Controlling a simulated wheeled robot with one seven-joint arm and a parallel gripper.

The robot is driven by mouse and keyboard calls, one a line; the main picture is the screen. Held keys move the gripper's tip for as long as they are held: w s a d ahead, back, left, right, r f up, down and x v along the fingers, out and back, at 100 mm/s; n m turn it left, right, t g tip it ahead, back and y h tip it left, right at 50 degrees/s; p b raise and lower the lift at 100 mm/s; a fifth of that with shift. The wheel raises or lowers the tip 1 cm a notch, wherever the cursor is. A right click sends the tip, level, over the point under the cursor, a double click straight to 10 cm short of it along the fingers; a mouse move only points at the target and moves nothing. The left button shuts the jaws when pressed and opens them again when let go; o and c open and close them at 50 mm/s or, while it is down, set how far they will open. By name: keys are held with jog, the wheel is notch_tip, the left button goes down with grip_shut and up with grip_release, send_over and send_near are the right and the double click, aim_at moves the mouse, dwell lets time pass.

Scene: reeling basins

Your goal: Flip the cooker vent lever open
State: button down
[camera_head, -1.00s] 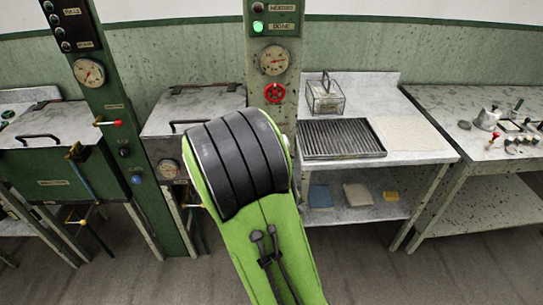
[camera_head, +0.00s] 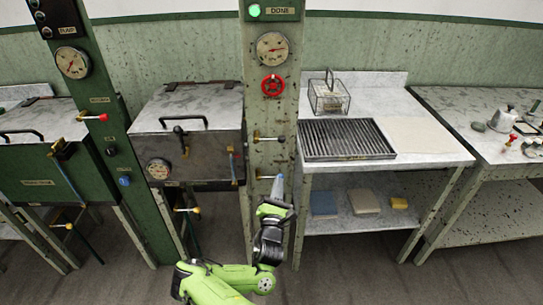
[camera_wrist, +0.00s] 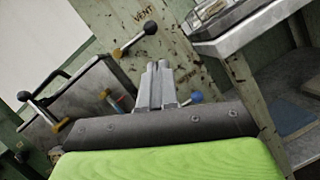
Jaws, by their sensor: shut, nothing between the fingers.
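The vent lever (camera_head: 268,138) is a short metal bar on the green post, lying about level with its black knob to the right. In the wrist view, the lever (camera_wrist: 134,39) is beside the printed word VENT, up and left of my fingers. My gripper (camera_head: 279,178) is shut and empty, below the vent lever and in front of the lower part of the post. Its fingers (camera_wrist: 156,83) are together, apart from the vent lever. A lower lever with a blue knob (camera_wrist: 196,97) is partly hidden behind them.
The post carries a red handwheel (camera_head: 272,85) and a gauge (camera_head: 271,46). A grey cooker (camera_head: 189,134) with its lid down stands left of it. A steel table (camera_head: 425,151) with a grate stands close on the right. Floor in front is clear.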

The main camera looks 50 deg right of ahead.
jog(key=shift+w+a+f+n+t+y, duration=0.2)
jog(key=shift+w+f+n+t+y, duration=0.1)
jog(key=shift+f+n+t+y, duration=0.2)
jog(key=shift+w+a+f+n+t+y, duration=0.15)
jog(key=shift+w+f+n+t+y, duration=0.2)
jog(key=shift+n, duration=0.25)
jog(key=shift+s, duration=0.1)
jog(key=s+r+b+x, duration=0.1)
jog(key=r+b+x, duration=0.1)
jog(key=x, duration=1)
jog(key=shift+d+r, duration=0.35)
jog(key=shift+d, duration=0.05)
jog(key=shift+w+r, duration=0.1)
jog(key=shift+r, duration=0.05)
jog(key=shift+r+n+p, duration=0.15)
jog(key=shift+n+p, duration=0.25)
jog(key=shift+n, duration=0.2)
